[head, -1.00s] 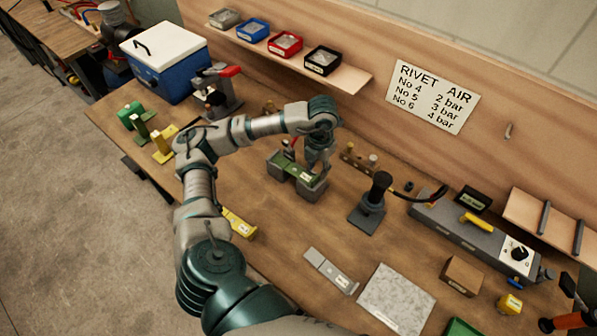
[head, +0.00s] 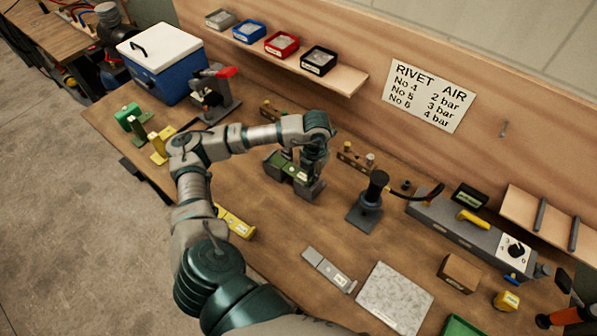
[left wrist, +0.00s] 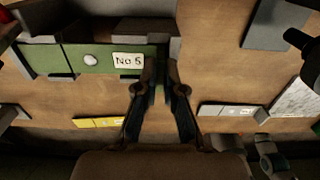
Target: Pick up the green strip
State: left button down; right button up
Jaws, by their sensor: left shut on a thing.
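The green strip (head: 283,167), with a white dot and a "No 5" label in the left wrist view (left wrist: 75,62), lies across two grey blocks (head: 311,190) near the middle of the bench. My left gripper (head: 305,176) is over the strip's right end, pointing down and shut on it. In the left wrist view the fingertips (left wrist: 162,68) are at the label end, and the fingers hide that end. The strip appears to rest on the blocks.
A black-handled tool on a stand (head: 369,200) and a small wooden rack (head: 355,159) stand right of the strip. A yellow strip (head: 236,222) and a grey strip (head: 328,270) lie nearer the front. Bare bench lies between them.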

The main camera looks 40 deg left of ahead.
pick_arm(q)
jog(key=shift+r, duration=0.1)
jog(key=shift+r, duration=0.5)
notch_tip(320, 180, up, 2)
jog(key=shift+r, duration=0.1)
jog(key=s+a+r+b, duration=0.1)
jog(key=s+a+b, duration=0.1)
jog(key=s, duration=1.4)
jog(key=shift+a+r+b, duration=0.15)
jog(key=shift+r+b, duration=0.25)
jog(key=shift+b, duration=0.35)
pick_arm(e)
jog(key=w+a+r, duration=0.1)
jog(key=w+r, duration=0.1)
jog(key=w, duration=0.7)
jog(key=shift+a+r, duration=0.25)
jog(key=shift+a, duration=0.15)
